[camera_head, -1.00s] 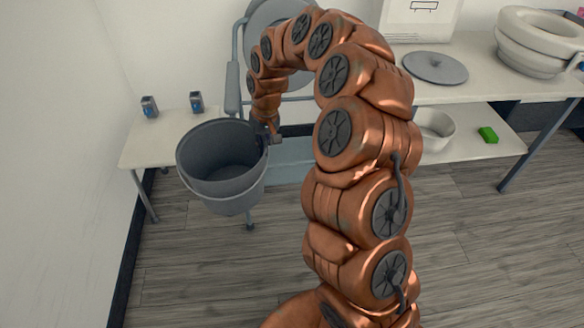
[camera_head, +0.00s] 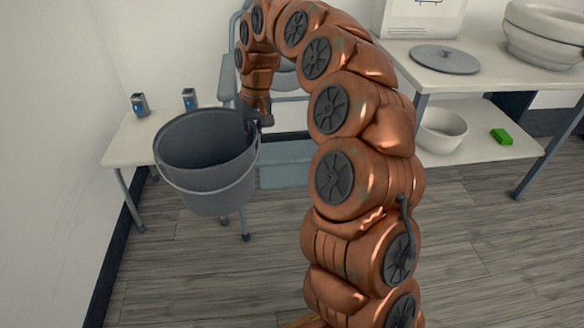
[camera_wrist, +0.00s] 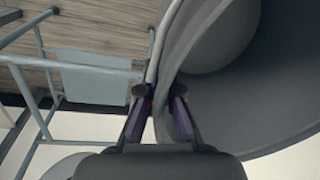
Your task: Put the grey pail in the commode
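The grey pail (camera_head: 207,165) hangs upright in the air at the left in the head view, its thin handle hanging down its near side. My gripper (camera_head: 256,121) is at the pail's right rim. In the wrist view my gripper (camera_wrist: 157,100) has its two fingers on either side of the rim of the pail (camera_wrist: 270,90), shut on it. The pail looks empty inside. The commode (camera_head: 229,80) is a grey frame chair behind the pail and my arm, largely hidden by them. Its frame also shows in the wrist view (camera_wrist: 45,65).
A low white bench (camera_head: 126,148) with two small dark dispensers (camera_head: 189,99) stands at the left wall. At the right, a white table (camera_head: 440,70) carries a grey lid (camera_head: 445,59) and a toilet seat riser (camera_head: 545,35). A white bowl (camera_head: 440,131) and green block (camera_head: 502,136) sit on its lower shelf.

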